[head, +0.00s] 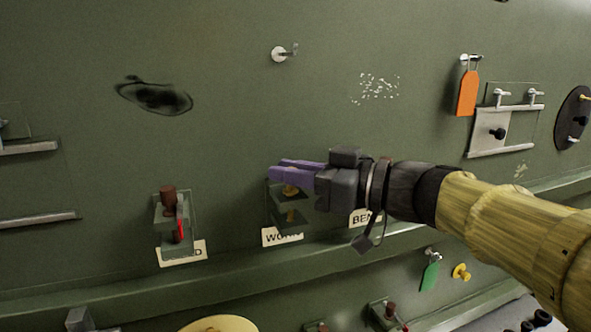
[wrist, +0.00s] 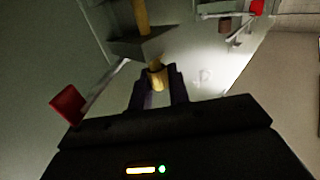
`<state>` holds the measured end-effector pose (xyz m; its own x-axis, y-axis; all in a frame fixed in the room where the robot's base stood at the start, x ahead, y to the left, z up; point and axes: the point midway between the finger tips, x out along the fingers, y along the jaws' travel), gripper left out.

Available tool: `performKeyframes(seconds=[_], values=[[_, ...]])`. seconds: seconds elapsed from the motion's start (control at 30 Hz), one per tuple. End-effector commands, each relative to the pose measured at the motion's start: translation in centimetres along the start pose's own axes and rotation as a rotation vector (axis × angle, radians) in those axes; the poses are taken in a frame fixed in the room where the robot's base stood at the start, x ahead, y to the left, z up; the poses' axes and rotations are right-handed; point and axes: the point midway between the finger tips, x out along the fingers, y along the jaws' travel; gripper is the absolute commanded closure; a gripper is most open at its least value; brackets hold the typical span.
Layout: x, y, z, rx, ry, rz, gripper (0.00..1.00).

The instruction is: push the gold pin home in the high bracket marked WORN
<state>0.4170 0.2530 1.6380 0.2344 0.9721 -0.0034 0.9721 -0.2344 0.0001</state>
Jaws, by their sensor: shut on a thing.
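The high bracket marked WORN (head: 272,212) stands on the green wall, with its white label (head: 282,237) below, partly covered by my gripper. The gold pin (head: 291,190) shows just under my purple fingers, and more gold shows lower in the bracket. My gripper (head: 296,172) reaches in from the right and is shut on the pin's upper end. In the wrist view the gold pin (wrist: 157,77) sits between my dark fingertips (wrist: 157,88). The bracket's grey lug (wrist: 140,46) is close beyond, with gold on its far side. How deep the pin sits is unclear.
A bracket with a brown pin and red strip (head: 169,215) stands to the left. A label starting BE (head: 362,218) is partly hidden by my gripper. An orange tag (head: 466,93) hangs at upper right. A ledge runs below.

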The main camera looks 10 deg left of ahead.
Motion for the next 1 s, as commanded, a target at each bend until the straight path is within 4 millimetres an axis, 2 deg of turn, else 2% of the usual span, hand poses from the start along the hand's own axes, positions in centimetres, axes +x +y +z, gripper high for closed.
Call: performKeyframes(seconds=[0.37,0.4,0.5,0.53,0.83,1.0], values=[[0.0,0.0,0.6,0.001,0.0,0.001,1.0],[0.0,0.1,0.6,0.001,0.0,0.002,0.78],[0.0,0.1,0.7,0.002,-0.001,0.002,0.59],[0.0,0.1,0.7,0.003,-0.001,0.002,0.57],[-0.1,0.1,0.8,0.005,-0.004,0.003,0.57],[-1.1,0.2,0.9,0.006,-0.005,0.006,0.57]])
